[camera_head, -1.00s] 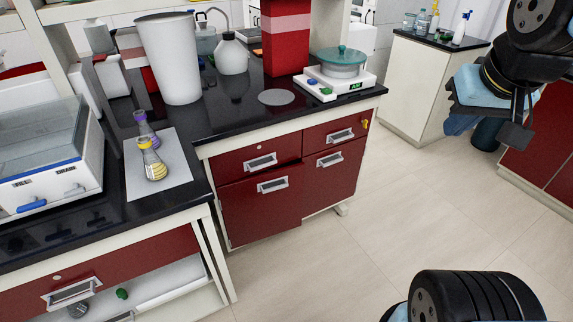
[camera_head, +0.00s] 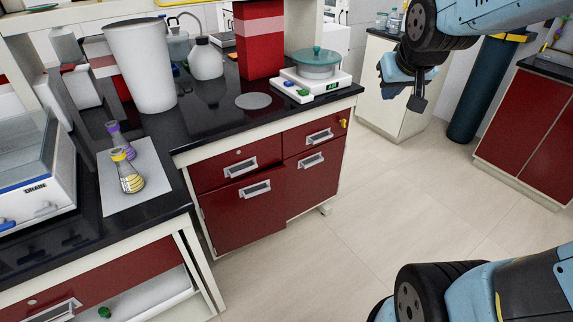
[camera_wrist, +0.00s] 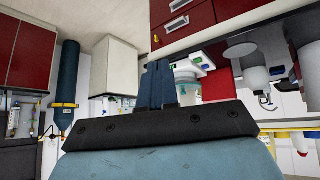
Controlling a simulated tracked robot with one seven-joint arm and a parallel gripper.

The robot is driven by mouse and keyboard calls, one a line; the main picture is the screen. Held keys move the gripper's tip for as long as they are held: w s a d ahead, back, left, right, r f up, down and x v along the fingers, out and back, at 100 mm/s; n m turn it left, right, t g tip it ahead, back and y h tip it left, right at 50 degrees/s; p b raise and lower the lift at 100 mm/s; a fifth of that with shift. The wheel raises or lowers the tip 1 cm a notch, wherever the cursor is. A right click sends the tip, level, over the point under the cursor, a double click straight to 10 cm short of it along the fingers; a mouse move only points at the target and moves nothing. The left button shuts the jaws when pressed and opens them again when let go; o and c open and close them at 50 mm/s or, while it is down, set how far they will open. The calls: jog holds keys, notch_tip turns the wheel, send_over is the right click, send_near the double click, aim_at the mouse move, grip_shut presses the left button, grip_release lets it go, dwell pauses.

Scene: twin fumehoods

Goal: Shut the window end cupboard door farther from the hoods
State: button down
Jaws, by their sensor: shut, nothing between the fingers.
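A dark red base unit (camera_head: 232,168) stands under the black bench in the head view, with drawers above and two cupboard doors below. Its left door (camera_head: 245,219) looks slightly ajar, with a thin dark gap along its top. Its right door (camera_head: 312,184) looks flush. I cannot tell from the frames which unit is the window end one. My gripper (camera_head: 418,103) is up at the right, apart from the doors and well above the floor. In the wrist view its dark fingers (camera_wrist: 157,84) are together and empty.
A balance (camera_head: 312,85), a white bin (camera_head: 143,65) and flasks (camera_head: 128,172) stand on the bench. A dark blue cylinder (camera_head: 480,90) and another red cupboard (camera_head: 525,120) are at the right. The pale floor (camera_head: 390,225) between is clear.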

aim_at(280, 172)
jog(key=w+a+f+n+t+y, duration=0.1)
jog(key=w+a+f, duration=0.1)
jog(key=w+f, duration=0.5)
jog(key=w+a+f+n+t, duration=0.1)
jog(key=w+a+f+t, duration=0.15)
jog(key=w, duration=0.75)
jog(key=w+a+f+n+y, duration=0.1)
jog(key=w+a+f, duration=0.15)
jog(key=f, duration=0.25)
jog(key=w+a+f+t+y, duration=0.1)
jog(key=w+a+f, duration=0.1)
jog(key=w+f, duration=0.25)
jog(key=w+a+f+n+y, duration=0.1)
jog(key=w+a+f, duration=0.1)
jog(key=f, duration=0.3)
jog(key=a+f+t+y, duration=0.2)
jog(key=a+f, duration=0.2)
jog(key=f, duration=1.1)
jog(key=s+a+f+t+y, duration=0.2)
jog(key=s+f, duration=0.7)
jog(key=f, duration=0.4)
jog(key=x, duration=1.4)
jog(key=shift+a+f, duration=0.15)
jog(key=shift+a, duration=0.2)
jog(key=shift+a+n+y, duration=0.1)
jog(key=shift+n+y, duration=0.2)
jog(key=shift+y, duration=0.1)
